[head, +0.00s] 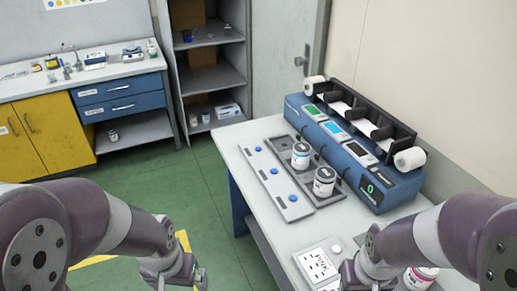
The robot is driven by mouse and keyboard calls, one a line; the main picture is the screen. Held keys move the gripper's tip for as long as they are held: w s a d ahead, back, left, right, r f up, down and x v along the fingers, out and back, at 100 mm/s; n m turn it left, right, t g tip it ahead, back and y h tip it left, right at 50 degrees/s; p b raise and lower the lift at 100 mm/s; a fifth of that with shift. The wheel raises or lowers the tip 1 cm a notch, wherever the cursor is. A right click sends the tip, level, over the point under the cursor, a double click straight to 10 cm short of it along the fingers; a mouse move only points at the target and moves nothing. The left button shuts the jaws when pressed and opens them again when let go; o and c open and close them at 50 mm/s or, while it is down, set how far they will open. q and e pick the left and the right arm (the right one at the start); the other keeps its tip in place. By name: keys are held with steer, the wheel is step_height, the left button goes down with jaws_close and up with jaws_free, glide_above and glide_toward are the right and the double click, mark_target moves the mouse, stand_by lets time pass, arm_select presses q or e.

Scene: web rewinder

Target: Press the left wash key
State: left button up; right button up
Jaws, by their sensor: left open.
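A long pale panel (281,186) lies on the white bench, with three round blue keys in a row along it. The leftmost blue key (258,149) is at its far end, the middle key (271,171) is halfway, and the third key (292,198) is at the near end. Any key labels are too small to read. My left gripper (200,279) is low in the picture, left of the bench and well apart from the panel. It is open, partly cut off by the bottom edge. My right gripper (349,274) is near the bench's front, its fingers hardly visible.
Two white jars (301,155) stand on a dark tray (334,188) behind the panel. A blue machine (374,186) with small screens and white rolls stands behind them. A printed white card (317,264) lies near my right gripper. Green floor is clear left of the bench.

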arm_select(q)
jaws_close()
stand_by(1.5)
